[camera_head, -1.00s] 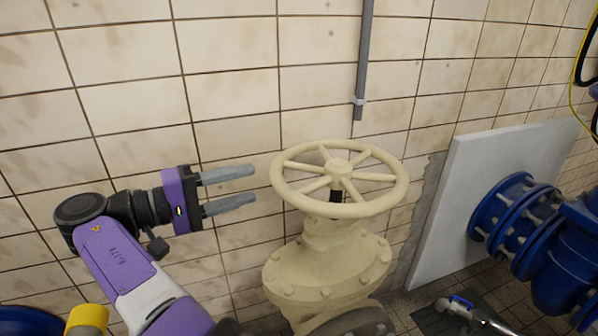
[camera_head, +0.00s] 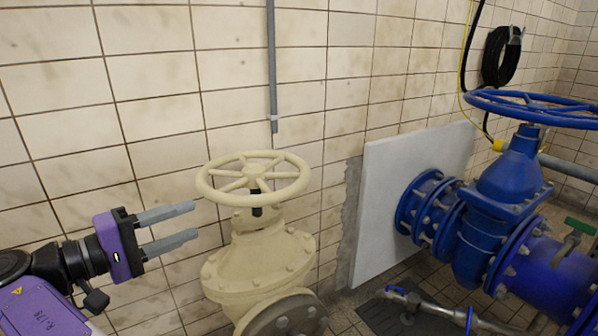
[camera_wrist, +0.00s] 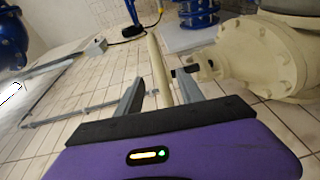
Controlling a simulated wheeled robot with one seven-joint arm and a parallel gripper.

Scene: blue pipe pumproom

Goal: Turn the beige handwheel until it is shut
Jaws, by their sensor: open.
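The beige handwheel (camera_head: 253,178) sits level on top of a beige valve body (camera_head: 258,265) in the head view. Its spokes meet at a central hub on a dark stem. My gripper (camera_head: 194,221) is open and empty, left of the wheel, with both grey fingers pointing right toward its left rim. The fingertips look close to the rim but apart from it in the head view. In the wrist view the open fingers of my gripper (camera_wrist: 160,88) point at the handwheel's rim (camera_wrist: 158,65), seen edge-on between them; whether they touch it is unclear.
A blue valve with its own blue handwheel (camera_head: 535,108) and blue pipework (camera_head: 500,215) stands at the right. A white panel (camera_head: 375,205) leans at the tiled wall (camera_head: 160,100). A grey conduit (camera_head: 272,70) runs down the wall behind the beige wheel.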

